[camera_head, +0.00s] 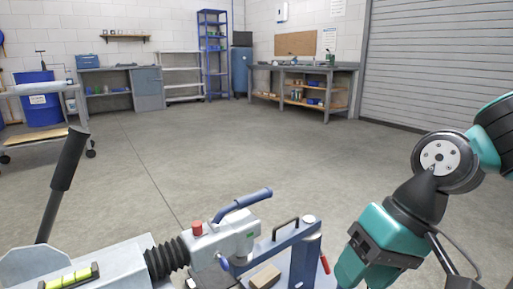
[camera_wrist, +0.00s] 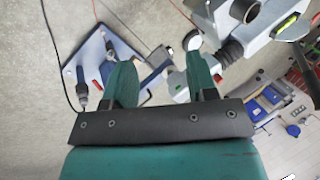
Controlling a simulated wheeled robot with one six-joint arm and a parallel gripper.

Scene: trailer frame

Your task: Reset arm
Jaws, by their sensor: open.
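My gripper (camera_wrist: 160,68) shows in the wrist view with its two green fingers spread apart and nothing between them. In the head view my teal and black arm is at the right, bent downward; the fingertips cannot be made out there. The trailer frame's coupling (camera_head: 232,240), grey with a blue handle (camera_head: 240,204), a red knob and a black bellows (camera_head: 166,258), lies at the lower middle, left of my arm. It also shows at the upper right of the wrist view (camera_wrist: 255,30). A black lever (camera_head: 65,170) stands tilted at the left.
A blue fixture (camera_head: 304,255) with a dark handle and a red-handled part stands between the coupling and my arm. A wooden block (camera_head: 265,276) lies beside it. The floor (camera_head: 260,140) behind is clear. Workbenches (camera_head: 300,71), shelves and a cart (camera_head: 40,88) stand farther back.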

